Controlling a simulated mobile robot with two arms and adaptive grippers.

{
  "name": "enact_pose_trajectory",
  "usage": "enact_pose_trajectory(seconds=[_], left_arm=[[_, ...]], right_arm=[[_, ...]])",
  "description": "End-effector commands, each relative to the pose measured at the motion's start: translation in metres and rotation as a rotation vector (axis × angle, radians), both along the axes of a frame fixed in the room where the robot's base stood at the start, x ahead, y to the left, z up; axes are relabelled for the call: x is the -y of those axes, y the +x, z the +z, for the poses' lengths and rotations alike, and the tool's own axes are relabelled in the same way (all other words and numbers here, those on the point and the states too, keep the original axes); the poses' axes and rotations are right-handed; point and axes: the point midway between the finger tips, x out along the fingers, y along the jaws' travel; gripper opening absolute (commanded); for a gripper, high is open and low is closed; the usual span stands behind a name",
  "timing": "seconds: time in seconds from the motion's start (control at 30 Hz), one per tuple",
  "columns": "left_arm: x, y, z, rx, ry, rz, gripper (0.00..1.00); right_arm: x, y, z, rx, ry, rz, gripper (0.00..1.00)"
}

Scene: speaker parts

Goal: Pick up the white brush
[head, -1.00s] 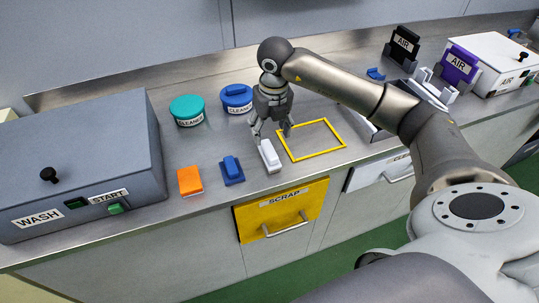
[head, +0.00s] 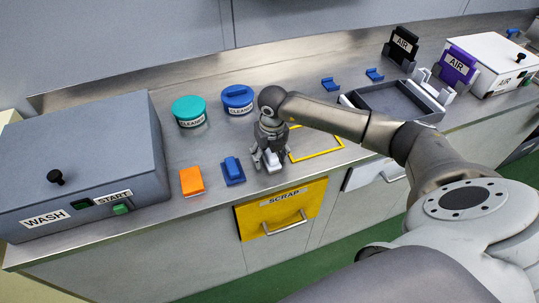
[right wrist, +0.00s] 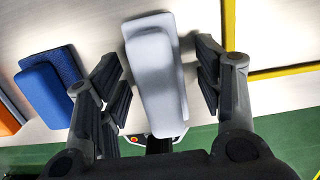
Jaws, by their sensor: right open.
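The white brush (head: 274,167) lies on the steel counter, to the right of the blue brush and left of the yellow outlined square. In the head view my right gripper (head: 268,163) is right over it and partly hides it. My left gripper is not in view.
The blue brush (head: 233,171) and an orange sponge-like block (head: 191,181) lie to the left. Two cleaner tubs, teal (head: 189,111) and blue (head: 237,99), stand behind. The grey wash box (head: 80,160) is far left. The yellow outline (head: 330,152) is empty. The yellow scrap drawer (head: 283,208) is below the counter edge.

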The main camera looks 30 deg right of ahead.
Motion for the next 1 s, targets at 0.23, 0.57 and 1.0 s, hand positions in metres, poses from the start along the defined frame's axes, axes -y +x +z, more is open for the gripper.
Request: enact_pose_trajectory(seconds=[0.23, 0.57, 1.0], left_arm=[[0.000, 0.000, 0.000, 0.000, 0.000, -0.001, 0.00], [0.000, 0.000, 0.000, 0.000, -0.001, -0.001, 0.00], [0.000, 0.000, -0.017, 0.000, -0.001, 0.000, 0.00]], right_arm=[[0.000, 0.000, 0.000, 0.000, 0.000, 0.000, 0.38], [0.000, 0.000, 0.001, 0.000, 0.000, 0.000, 0.10], [0.001, 0.002, 0.029, 0.007, -0.001, 0.001, 0.10]])
